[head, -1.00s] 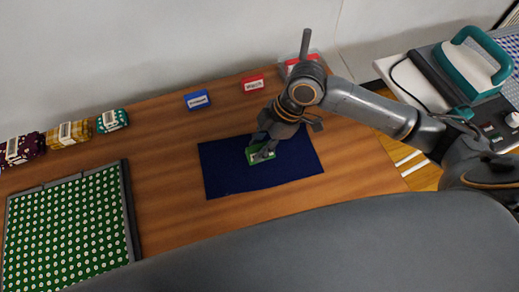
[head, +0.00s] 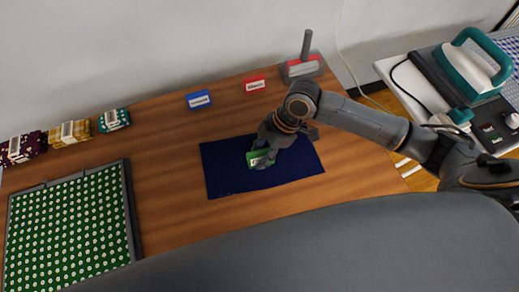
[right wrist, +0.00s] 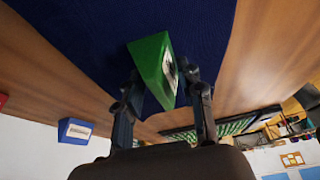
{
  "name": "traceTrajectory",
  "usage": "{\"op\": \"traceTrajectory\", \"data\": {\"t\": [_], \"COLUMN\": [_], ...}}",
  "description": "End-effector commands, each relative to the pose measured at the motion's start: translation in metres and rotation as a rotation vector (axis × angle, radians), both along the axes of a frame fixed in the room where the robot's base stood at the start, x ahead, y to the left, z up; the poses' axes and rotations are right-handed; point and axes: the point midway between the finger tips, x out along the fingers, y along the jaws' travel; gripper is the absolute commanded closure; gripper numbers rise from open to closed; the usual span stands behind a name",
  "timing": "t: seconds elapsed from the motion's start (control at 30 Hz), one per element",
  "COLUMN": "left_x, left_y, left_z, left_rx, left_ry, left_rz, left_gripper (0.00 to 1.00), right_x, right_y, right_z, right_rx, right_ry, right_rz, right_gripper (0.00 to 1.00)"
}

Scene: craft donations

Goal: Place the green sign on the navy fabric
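The green sign (head: 257,157) is a small wedge-shaped block with a white label. In the head view it appears over the middle of the navy fabric (head: 225,175), which lies flat on the wooden table. I cannot tell whether its base touches the cloth. My right gripper (head: 267,149) reaches down to it from the right. In the right wrist view the green sign (right wrist: 152,62) sits between the two fingertips (right wrist: 162,76), which look closed on its sides; part of its label is hidden. My left gripper is not in view.
A blue sign (head: 198,99) and a red sign (head: 254,84) stand behind the fabric, with a grey-handled red-and-white object (head: 302,68) farther right. Patterned fabric bundles (head: 70,133) line the back left. A framed green dotted panel (head: 131,215) lies front left. Table between panel and fabric is clear.

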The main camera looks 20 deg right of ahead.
Motion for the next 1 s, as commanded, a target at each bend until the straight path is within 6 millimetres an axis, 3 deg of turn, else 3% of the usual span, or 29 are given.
{"op": "traceTrajectory", "data": {"t": [0.47, 1.0], "left_x": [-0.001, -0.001], "left_y": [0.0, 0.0], "left_z": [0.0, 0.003], "left_rx": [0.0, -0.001], "left_ry": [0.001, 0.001], "left_rz": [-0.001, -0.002], "left_gripper": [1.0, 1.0], "right_x": [0.001, -0.001], "right_y": [0.002, -0.04], "right_z": [0.01, 0.106], "right_rx": [0.008, 0.007], "right_ry": [-0.006, -0.007], "right_rz": [0.0, -0.001], "right_gripper": [0.47, 0.47]}}
